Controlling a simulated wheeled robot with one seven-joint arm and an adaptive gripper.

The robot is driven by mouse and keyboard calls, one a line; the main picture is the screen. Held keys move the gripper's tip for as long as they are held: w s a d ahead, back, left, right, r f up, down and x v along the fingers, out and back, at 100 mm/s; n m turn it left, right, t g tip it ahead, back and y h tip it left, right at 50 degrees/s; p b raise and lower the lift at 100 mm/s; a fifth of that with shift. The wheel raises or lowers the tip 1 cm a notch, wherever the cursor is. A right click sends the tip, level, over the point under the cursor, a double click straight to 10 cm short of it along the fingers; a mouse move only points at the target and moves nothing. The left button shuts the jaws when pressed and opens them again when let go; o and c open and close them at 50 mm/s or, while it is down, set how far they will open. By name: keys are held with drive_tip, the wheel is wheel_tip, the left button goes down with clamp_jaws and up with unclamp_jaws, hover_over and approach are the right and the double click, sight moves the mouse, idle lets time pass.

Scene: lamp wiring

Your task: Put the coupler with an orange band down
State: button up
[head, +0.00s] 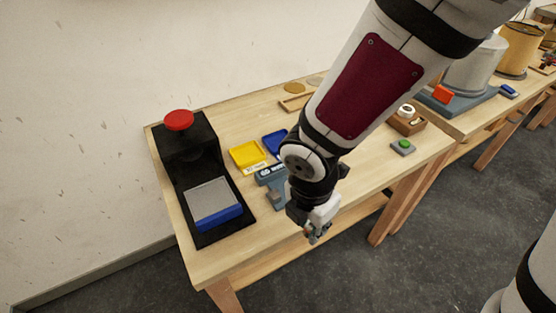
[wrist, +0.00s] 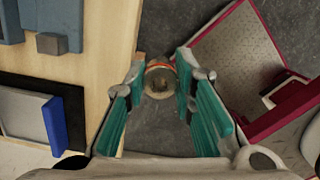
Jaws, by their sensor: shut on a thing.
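The coupler with an orange band (wrist: 159,78) shows in the wrist view as a small round, hollow piece between the fingertips. My gripper (wrist: 160,82), with teal finger pads, is shut on it. In the head view my gripper (head: 316,233) points downward near the front edge of the wooden table (head: 272,222). In the wrist view the coupler appears over the dark floor, just beyond the table edge. In the head view the coupler is too small and too covered by the fingers to make out.
A black press (head: 190,160) with a red knob stands at the table's left. A yellow tray (head: 247,156), a blue tray (head: 275,143) and a blue-grey fixture (head: 270,176) lie between it and my arm. A green-button box (head: 403,147) sits to the right. The front tabletop is bare.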

drive_tip(key=w+a, duration=0.1)
drive_tip(key=w, duration=0.3)
drive_tip(key=w+a+f, duration=0.1)
drive_tip(key=w+a, duration=0.1)
drive_tip(key=w, duration=0.2)
drive_tip(key=w+a, duration=0.2)
drive_tip(key=w, duration=0.3)
drive_tip(key=shift+f, duration=0.2)
drive_tip(key=shift+w+f, duration=0.1)
drive_tip(key=shift+w, duration=0.1)
drive_tip(key=shift+f+b, duration=0.45)
drive_tip(key=shift+f, duration=1.2)
drive_tip(key=shift+f, duration=0.15)
drive_tip(key=o, duration=0.9)
drive_tip(key=shift+o, duration=0.2)
